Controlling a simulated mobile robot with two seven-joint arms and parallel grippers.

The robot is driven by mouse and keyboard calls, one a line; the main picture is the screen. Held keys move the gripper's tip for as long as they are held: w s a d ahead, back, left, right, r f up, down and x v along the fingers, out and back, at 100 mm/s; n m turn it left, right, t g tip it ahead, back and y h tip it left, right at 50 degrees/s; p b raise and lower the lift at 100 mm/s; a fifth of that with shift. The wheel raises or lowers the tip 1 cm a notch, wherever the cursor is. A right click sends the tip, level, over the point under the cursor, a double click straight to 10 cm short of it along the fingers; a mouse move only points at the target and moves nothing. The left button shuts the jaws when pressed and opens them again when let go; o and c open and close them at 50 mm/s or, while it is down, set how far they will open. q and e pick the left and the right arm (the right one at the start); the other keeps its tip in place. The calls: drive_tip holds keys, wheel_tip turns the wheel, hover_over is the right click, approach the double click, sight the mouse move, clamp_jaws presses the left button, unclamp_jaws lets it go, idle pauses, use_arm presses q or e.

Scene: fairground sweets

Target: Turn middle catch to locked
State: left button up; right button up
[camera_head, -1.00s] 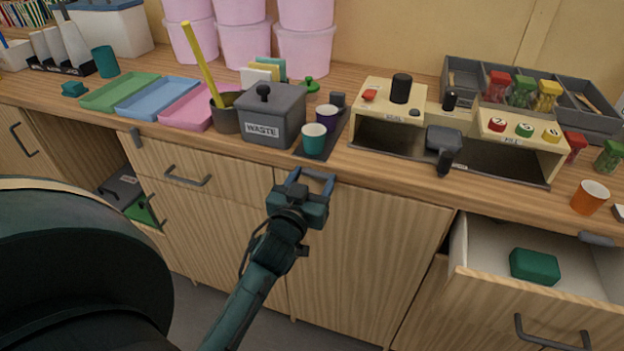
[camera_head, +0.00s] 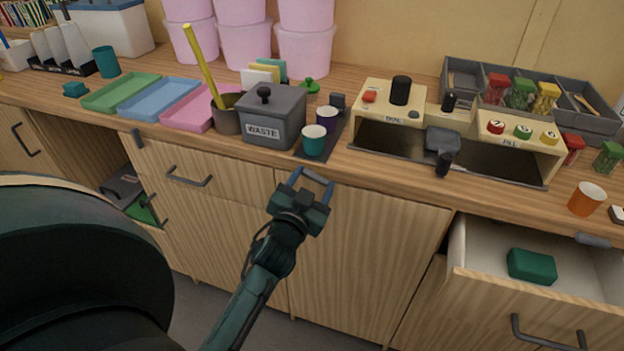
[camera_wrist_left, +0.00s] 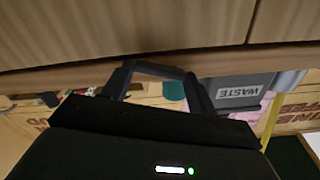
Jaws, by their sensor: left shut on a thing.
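In the left wrist view, the catch (camera_wrist_left: 158,69) shows as a dark bar between the fingertips, partly hidden. Another grey catch (camera_head: 136,139) hangs upright at the left, and one more (camera_head: 594,240) lies nearly level at the right. My right gripper is not in view.
The grey waste bin (camera_head: 272,120) and a teal cup (camera_head: 314,141) stand on the counter just behind the catch. At the right, an open drawer (camera_head: 530,304) holding a green box (camera_head: 532,266) juts out. The cabinet fronts below the gripper are clear.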

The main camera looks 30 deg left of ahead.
use_arm(q)
drive_tip(key=m, duration=0.3)
drive_tip(key=shift+a+f+m+p, duration=0.1)
drive_tip(key=shift+f+m+p, duration=0.1)
drive_tip(key=shift+m+p, duration=0.1)
drive_tip(key=m, duration=0.3)
drive_tip(key=shift+a+f+m, duration=0.15)
drive_tip(key=shift+f+m, duration=0.05)
drive_tip(key=shift+m, duration=0.2)
drive_tip(key=m, duration=0.3)
drive_tip(key=shift+s+a+f, duration=0.1)
drive_tip(key=shift+a+f, duration=0.1)
drive_tip(key=shift+a, duration=0.05)
drive_tip(key=shift+a+m, duration=0.2)
drive_tip(key=shift+m, duration=1.6)
drive_tip(key=o, duration=1)
drive_tip(key=shift+f, duration=0.1)
drive_tip(key=shift+s, duration=0.1)
